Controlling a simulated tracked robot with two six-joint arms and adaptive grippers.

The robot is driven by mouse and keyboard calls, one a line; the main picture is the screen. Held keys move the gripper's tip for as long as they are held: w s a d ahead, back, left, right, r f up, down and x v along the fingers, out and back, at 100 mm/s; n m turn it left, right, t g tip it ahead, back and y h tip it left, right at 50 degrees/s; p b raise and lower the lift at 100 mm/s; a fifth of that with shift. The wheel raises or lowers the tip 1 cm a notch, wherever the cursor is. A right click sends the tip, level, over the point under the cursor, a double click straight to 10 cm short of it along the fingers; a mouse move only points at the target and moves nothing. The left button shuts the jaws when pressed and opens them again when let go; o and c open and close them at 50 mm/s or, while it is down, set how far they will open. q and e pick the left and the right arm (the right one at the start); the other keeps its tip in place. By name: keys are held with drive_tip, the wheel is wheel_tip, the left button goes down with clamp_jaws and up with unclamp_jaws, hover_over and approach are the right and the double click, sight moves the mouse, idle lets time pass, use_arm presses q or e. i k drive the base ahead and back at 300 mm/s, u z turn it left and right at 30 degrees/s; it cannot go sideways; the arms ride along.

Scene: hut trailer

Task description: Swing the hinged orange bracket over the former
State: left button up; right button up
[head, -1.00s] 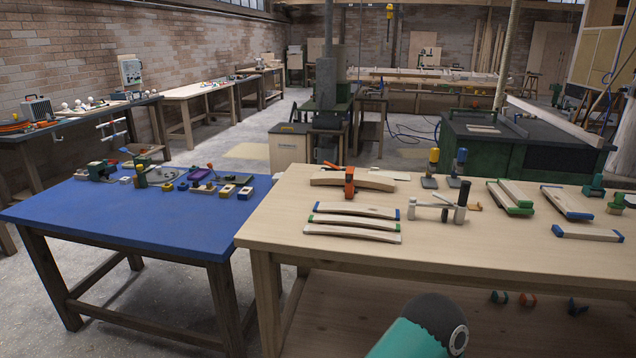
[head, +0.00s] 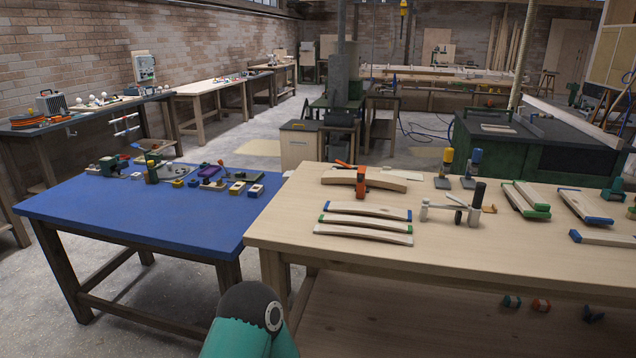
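The orange bracket (head: 361,181) stands upright at the curved wooden former (head: 388,183) on the light wooden table, in the head view. An orange-red lever end (head: 342,163) shows just left of the bracket's top. I cannot tell how the hinge sits or whether the bracket is fully across the former. Neither gripper is in view. Only a teal and dark arm link of mine (head: 250,325) shows at the bottom, well short of the table top and apart from the bracket.
Curved strips (head: 362,219) lie in front of the former. A grey clamp-like fixture (head: 455,209) stands to their right, with yellow- and blue-topped tools (head: 446,165) behind. More strips (head: 525,198) lie further right. The blue table (head: 140,215) on the left carries small parts along its back. Bare wood lies along the front edge.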

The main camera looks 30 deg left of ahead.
sight(360, 171)
drive_tip(key=u, duration=0.15)
drive_tip(key=i, duration=1)
drive_tip(key=z, duration=0.1)
